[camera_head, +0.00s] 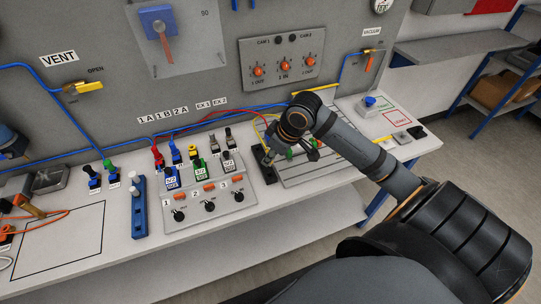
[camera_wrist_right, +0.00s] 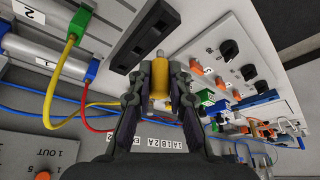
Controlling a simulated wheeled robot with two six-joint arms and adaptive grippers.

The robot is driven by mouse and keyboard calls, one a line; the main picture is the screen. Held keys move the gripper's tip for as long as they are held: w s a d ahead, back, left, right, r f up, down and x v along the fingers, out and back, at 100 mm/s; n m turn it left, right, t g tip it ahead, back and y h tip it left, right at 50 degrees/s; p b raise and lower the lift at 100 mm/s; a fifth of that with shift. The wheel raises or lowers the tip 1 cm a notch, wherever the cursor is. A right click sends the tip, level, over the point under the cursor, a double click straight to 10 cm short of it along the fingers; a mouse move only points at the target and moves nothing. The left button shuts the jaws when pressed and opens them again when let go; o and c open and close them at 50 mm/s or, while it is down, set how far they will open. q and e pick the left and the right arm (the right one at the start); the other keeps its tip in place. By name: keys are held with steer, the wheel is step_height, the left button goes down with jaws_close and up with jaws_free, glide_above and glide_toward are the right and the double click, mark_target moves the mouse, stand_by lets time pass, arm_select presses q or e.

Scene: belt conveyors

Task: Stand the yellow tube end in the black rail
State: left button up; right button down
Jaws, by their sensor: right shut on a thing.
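The yellow tube end (camera_wrist_right: 160,80) is a short yellow cylinder with a silvery tip, seen between the fingers of my right gripper in the right wrist view. My right gripper (camera_wrist_right: 161,88) is shut on it. The black rail (camera_wrist_right: 143,38) is a dark bar with several recesses, just beyond the tip in that view. I cannot tell whether the tip touches it. In the head view my right gripper (camera_head: 270,157) is over the black rail (camera_head: 265,175), partly covering it; a little yellow shows at the fingers. My left gripper is not in view.
A grey valve panel (camera_head: 215,205) with black knobs stands left of the rail. A slotted plate (camera_head: 310,172) with cylinders and a yellow tube lies right of it, partly behind my arm. The back panel is close behind.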

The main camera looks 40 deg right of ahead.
mark_target(270, 165)
steer(key=shift+f+b, duration=1.1)
steer(key=shift+f, duration=1.05)
steer(key=shift+p, duration=0.4)
steer(key=shift+p, duration=0.3)
steer(key=shift+f, duration=0.2)
steer(key=shift+f, duration=0.3)
steer(key=shift+s+f, duration=0.1)
steer(key=shift+f, duration=0.5)
